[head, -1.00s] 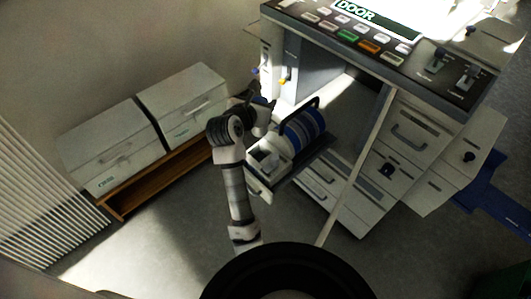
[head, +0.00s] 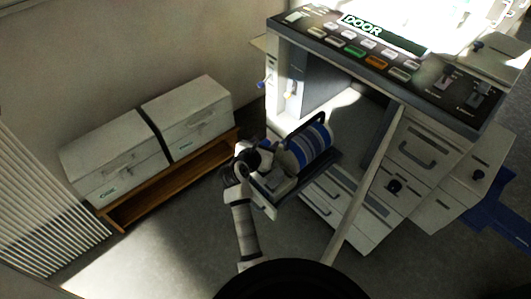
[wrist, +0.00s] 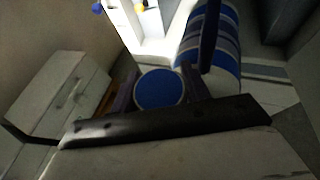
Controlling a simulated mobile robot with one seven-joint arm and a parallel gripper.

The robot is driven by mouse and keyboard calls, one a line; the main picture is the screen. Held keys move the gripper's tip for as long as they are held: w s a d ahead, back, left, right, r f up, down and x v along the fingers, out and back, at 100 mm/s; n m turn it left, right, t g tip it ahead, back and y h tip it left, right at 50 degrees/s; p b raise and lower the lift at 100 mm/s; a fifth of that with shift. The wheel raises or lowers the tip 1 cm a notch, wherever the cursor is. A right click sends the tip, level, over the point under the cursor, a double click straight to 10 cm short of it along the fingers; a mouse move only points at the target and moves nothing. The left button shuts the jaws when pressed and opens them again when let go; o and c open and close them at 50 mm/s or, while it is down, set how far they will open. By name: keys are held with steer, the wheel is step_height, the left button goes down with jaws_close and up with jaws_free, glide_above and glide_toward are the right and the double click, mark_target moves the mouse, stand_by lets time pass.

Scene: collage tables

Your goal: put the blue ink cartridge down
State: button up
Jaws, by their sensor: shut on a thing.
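In the wrist view my gripper (wrist: 158,92) is shut on the blue ink cartridge (wrist: 158,88), whose round blue end with a pale rim shows between the two dark fingers. The rest of the cartridge is hidden. In the head view my arm's end stands at the left of the machine's pulled-out tray, and I cannot make out the held cartridge there. A larger blue-and-white striped drum (head: 308,146) with a black handle lies on the tray (head: 330,166). The drum also shows beyond the right finger in the wrist view (wrist: 222,58).
The open machine has a control panel (head: 375,52) marked DOOR above its bay. A slanted pale bar (head: 366,185) crosses in front. Two white boxes (head: 115,160) stand on a low wooden shelf (head: 170,192) at the left. The grey floor between is clear.

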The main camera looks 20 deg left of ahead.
steer(key=shift+f, duration=2.45)
steer(key=shift+f, duration=0.1)
steer(key=o, duration=0.8)
steer(key=shift+f, duration=0.1)
steer(key=shift+c, duration=0.2)
